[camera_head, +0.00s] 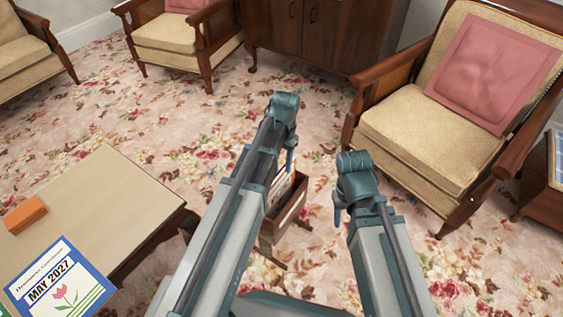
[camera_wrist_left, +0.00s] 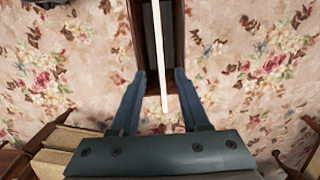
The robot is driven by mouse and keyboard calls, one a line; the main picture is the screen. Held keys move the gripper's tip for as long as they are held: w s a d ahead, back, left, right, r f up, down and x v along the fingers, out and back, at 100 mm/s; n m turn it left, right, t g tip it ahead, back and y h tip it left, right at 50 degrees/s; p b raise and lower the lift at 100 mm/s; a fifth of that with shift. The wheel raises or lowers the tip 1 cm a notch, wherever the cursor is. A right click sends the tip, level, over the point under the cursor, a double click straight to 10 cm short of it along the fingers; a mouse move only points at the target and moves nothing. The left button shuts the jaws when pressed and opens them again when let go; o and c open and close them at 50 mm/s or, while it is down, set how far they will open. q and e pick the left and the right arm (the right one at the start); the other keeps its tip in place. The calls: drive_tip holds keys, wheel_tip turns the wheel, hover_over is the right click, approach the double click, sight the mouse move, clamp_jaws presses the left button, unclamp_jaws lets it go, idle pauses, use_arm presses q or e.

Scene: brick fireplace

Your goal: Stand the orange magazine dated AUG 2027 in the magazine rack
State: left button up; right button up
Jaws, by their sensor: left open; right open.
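The dark wooden magazine rack (camera_head: 290,217) stands on the carpet, partly hidden behind my left arm. A magazine with a pale edge and some orange (camera_head: 281,188) shows in it; its date cannot be read. In the left wrist view the rack (camera_wrist_left: 178,45) lies below, and a thin pale upright edge (camera_wrist_left: 159,60) runs above it, reaching between the fingers. My left gripper (camera_head: 290,160) is open over the rack; it also shows in the left wrist view (camera_wrist_left: 160,78), with gaps on both sides of the edge. My right gripper (camera_head: 339,213) is open and empty, right of the rack.
A low table (camera_head: 95,205) at the left holds an orange block (camera_head: 25,215) and a blue-bordered MAY 2027 magazine (camera_head: 55,283). An armchair (camera_head: 430,130) stands at the right, with a dark cabinet (camera_head: 320,35) behind. Flowered carpet (camera_head: 200,145) is free between them.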

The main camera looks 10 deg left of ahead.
use_arm(q)
wheel_tip(320, 180, up, 12)
drive_tip(key=p, duration=1)
drive_tip(key=shift+w+d+p, duration=0.2)
drive_tip(key=shift+w+p, duration=0.2)
drive_tip(key=shift+f, duration=0.15)
drive_tip(key=s+d+r+p, duration=0.5)
drive_tip(key=s+r+p, duration=0.3)
drive_tip(key=r+p, duration=0.3)
drive_tip(key=s+d+r+p, duration=0.4)
drive_tip(key=s+r+p, duration=0.4)
drive_tip(key=r+p, duration=0.3)
drive_tip(key=shift+s+d+r+t+y, duration=0.2)
drive_tip(key=shift+d+r+t+y, duration=0.1)
drive_tip(key=shift+d+y, duration=0.1)
drive_tip(key=shift+a, duration=0.15)
